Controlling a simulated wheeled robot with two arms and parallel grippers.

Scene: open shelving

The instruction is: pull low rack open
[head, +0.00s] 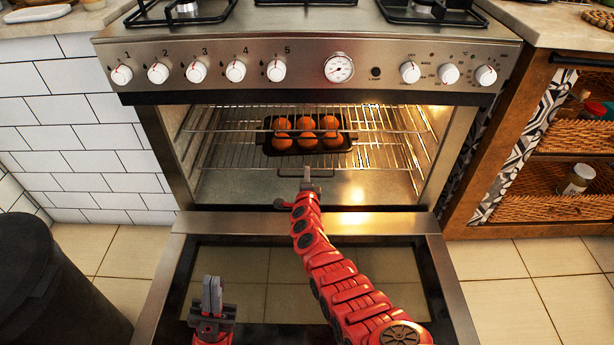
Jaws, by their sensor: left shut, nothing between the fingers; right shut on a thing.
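The oven stands open, its door (433,250) folded down flat in front. Inside are two wire racks. The low rack (235,158) lies below the upper rack (395,118). A dark tray (343,146) with several round orange-brown items shows behind the upper rack's wires and seems to rest on the low rack. My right gripper (306,178) reaches over the door and is shut on the low rack's front edge; the fingers are small here. My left gripper (212,297) is shut and empty, pointing up over the lower left of the door.
The control panel (300,68) with knobs and the stove top are above the opening. A dark round bin (50,285) stands at lower left. A wooden shelf unit (500,195) with woven baskets stands at right. Tiled floor is clear on the right.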

